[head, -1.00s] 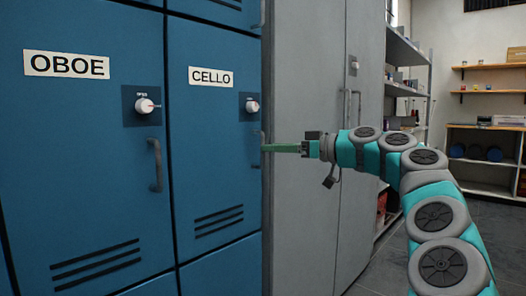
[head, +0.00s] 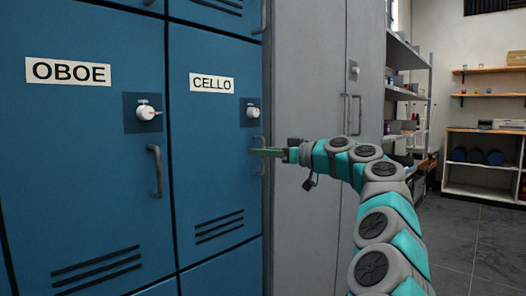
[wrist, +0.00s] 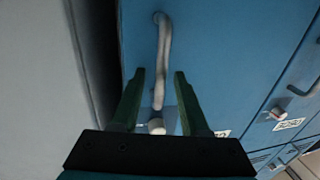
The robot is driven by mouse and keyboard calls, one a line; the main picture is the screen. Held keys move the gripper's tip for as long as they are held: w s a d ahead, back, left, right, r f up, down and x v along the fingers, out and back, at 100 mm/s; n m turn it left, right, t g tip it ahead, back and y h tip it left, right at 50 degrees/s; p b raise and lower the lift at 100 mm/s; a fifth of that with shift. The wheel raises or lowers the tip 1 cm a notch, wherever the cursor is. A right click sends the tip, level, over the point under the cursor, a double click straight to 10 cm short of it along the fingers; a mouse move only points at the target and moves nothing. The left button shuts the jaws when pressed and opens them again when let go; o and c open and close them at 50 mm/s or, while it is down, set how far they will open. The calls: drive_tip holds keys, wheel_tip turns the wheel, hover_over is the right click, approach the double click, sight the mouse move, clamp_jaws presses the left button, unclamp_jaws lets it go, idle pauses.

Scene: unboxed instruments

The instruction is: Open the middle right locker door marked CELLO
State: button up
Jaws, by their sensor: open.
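The blue CELLO door (head: 212,160) is shut in the head view, with its white label (head: 211,84) and a round white knob (head: 252,112). Its upright grey handle (head: 257,155) is partly hidden behind my gripper (head: 265,152). In the wrist view the handle (wrist: 162,60) runs down into the gap between the two green fingers of my open gripper (wrist: 163,78). The white knob (wrist: 157,126) shows between the fingers too. Whether a finger touches the handle I cannot tell.
The OBOE door (head: 80,190) is shut on the left, with its own handle (head: 156,170). A tall grey cabinet (head: 310,70) stands close on the right of the CELLO door. Open floor (head: 470,240) lies further right.

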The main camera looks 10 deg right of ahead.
clamp_jaws()
idle(0.4)
idle(1.1)
